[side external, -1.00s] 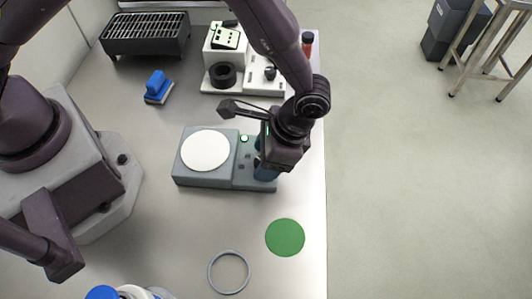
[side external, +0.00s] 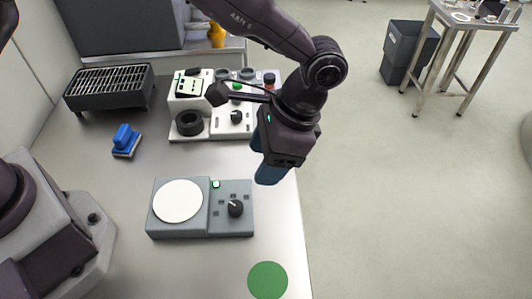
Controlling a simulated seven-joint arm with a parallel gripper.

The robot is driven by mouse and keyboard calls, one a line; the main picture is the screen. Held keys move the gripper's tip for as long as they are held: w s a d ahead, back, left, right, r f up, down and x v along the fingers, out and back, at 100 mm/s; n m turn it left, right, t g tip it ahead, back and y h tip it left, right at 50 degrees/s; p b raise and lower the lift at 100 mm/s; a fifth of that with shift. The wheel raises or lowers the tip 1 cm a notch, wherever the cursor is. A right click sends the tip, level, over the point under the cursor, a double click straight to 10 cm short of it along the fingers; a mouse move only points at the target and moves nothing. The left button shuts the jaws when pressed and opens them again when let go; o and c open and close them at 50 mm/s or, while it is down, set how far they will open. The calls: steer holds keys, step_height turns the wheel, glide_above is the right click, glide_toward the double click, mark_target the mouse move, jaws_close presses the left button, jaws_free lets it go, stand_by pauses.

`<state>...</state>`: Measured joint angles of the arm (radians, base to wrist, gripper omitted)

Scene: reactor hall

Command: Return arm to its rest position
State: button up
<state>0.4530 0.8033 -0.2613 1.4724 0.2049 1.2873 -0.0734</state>
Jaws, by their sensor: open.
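My gripper (side external: 268,172) hangs at the right edge of the bench, behind and to the right of the grey hotplate device. It is open, and I see nothing between its blue fingers, though the view of them is partial.
A white instrument (side external: 207,117) with a black ring stands behind. A blue-handled brush (side external: 125,141) and a black grated rack (side external: 108,87) are at the left. A green disc (side external: 267,281) lies in front on the bench (side external: 150,275).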

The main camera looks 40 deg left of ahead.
steer(key=s+a+r+n+t+h, duration=0.1)
steer(key=s+a+r+n+t, duration=0.1)
steer(key=a+r, duration=0.4)
steer(key=s+a+r+n+t+h, duration=0.1)
steer(key=s+a+r+n+t, duration=0.2)
steer(key=s+a+r, duration=0.4)
steer(key=s+a+r+n+t, duration=0.3)
steer(key=s+a+r+t, duration=0.1)
steer(key=a, duration=0.7)
step_height(320, 180, up, 3)
steer(key=shift+s+f+h, duration=0.2)
steer(key=shift+s+h, duration=0.2)
steer(key=shift+s, duration=0.25)
stand_by(1.1)
